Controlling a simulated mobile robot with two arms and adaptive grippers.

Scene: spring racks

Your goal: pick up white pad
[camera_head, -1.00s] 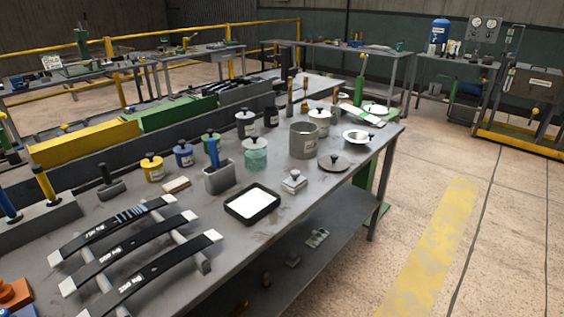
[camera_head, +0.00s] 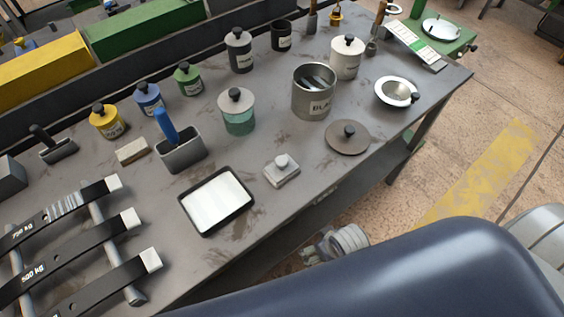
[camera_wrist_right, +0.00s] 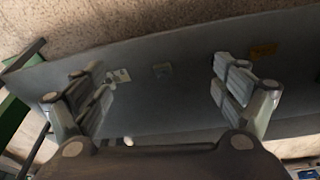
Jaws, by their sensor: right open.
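A flat white rectangle (camera_head: 216,202) lies in a shallow black tray (camera_head: 244,208) on the grey bench. To its right is a small pale block with a round knob (camera_head: 281,171). Either could be the white pad; I cannot tell which from the pictures. My right gripper (camera_wrist_right: 160,92) is open in the right wrist view, with nothing between its fingers, above a grey surface. My left gripper is not in view.
A tan block (camera_head: 131,150), a grey holder with a blue handle (camera_head: 181,152), a grey lid (camera_head: 347,137) and a large can (camera_head: 314,92) stand around the tray. Strapped black bars (camera_head: 75,250) lie at the left. The grey surface in the wrist view bears a yellow piece (camera_wrist_right: 263,50).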

